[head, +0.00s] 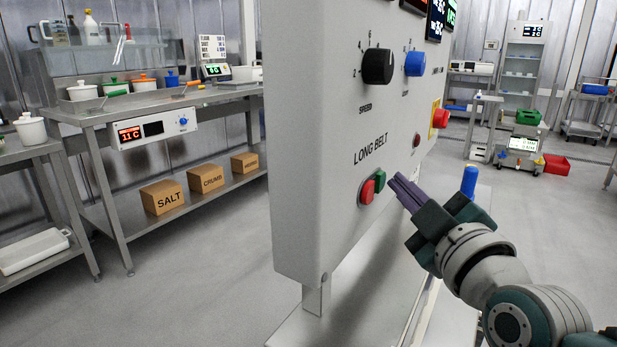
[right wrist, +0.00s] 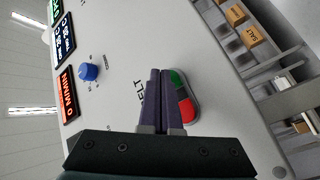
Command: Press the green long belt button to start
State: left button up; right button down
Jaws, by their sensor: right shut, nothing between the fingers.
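The green long belt button (head: 380,181) sits beside a red button (head: 367,191) under the "LONG BELT" label on the grey control panel (head: 315,120). My right gripper (head: 393,181) is shut and empty. In the head view its fingertips point at the green button from the right, very close to it; I cannot tell whether they touch. In the right wrist view the shut fingers (right wrist: 161,75) lie in front of the panel, with the green button (right wrist: 177,80) just right of their tips and the red button (right wrist: 187,110) below it. My left gripper is not in view.
The panel also has a black speed knob (head: 377,66), a blue knob (head: 415,63) and a red button on a yellow plate (head: 441,118). A steel table (head: 120,110) with pots stands at the left. The floor at the lower left is free.

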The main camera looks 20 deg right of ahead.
jog(key=shift+w+a, duration=0.3)
dwell(0.5)
jog(key=shift+s+d, duration=0.1)
jog(key=shift+s+d+p, duration=0.35)
jog(key=shift+s+d, duration=0.1)
jog(key=shift+s, duration=0.05)
dwell(0.3)
jog(key=s+d+p, duration=0.1)
jog(key=s+d, duration=0.2)
jog(key=shift+s+d+p, duration=0.15)
jog(key=shift+s+p, duration=0.2)
jog(key=shift+s, duration=0.05)
dwell(0.4)
